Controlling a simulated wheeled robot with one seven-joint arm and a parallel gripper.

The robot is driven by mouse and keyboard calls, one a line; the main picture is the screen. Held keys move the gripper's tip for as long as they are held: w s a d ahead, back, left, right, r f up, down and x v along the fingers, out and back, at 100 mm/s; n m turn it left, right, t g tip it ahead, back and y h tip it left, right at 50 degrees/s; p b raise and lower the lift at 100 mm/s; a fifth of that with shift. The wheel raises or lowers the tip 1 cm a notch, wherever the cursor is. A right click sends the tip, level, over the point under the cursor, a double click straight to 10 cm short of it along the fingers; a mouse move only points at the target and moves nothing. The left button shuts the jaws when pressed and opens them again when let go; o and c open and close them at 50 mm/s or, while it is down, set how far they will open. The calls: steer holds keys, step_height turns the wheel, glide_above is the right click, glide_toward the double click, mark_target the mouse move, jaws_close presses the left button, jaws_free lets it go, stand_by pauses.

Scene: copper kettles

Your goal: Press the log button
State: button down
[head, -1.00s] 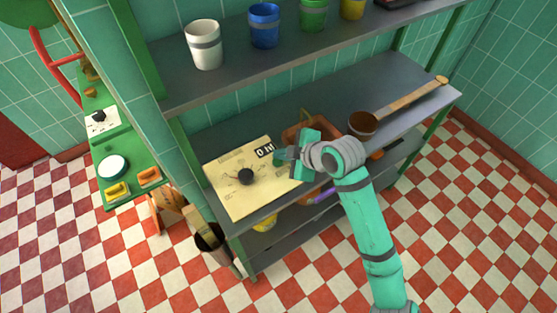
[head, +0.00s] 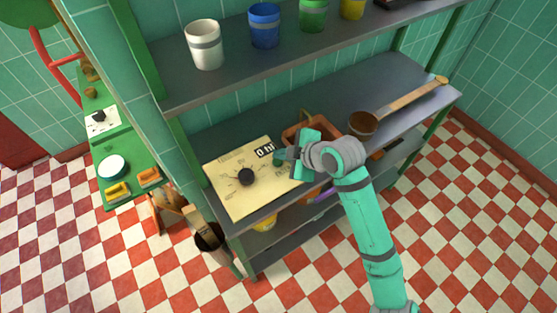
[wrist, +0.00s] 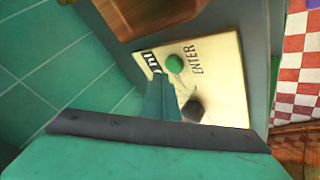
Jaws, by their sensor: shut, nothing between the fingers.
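A cream panel (head: 240,200) lies on the middle shelf, with a black knob (head: 246,177) and a small dark display (head: 265,149). In the wrist view a round green button (wrist: 175,64) sits on the panel beside the word ENTER, near the display (wrist: 152,60) and the knob (wrist: 193,110). I see no label reading "log". My gripper (head: 284,156) is shut and empty at the panel's right back corner. In the wrist view its fingers (wrist: 161,97) point toward the panel close to the green button. I cannot tell whether they touch it.
A copper-coloured container (head: 297,131) stands just behind my gripper. A round pan (head: 362,123) with a long wooden handle lies to the right. Cups, such as a white one (head: 204,45) and a blue one (head: 264,25), stand on the upper shelf (head: 230,80). The shelf's right end has free room.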

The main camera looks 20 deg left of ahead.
mark_target(281, 163)
steer(key=shift+f, duration=0.15)
stand_by(0.4)
steer(key=shift+f, duration=0.3)
steer(key=shift+f, duration=0.5)
stand_by(0.8)
steer(key=shift+r, duration=0.95)
steer(key=shift+r, duration=2.5)
steer(key=shift+w, duration=0.1)
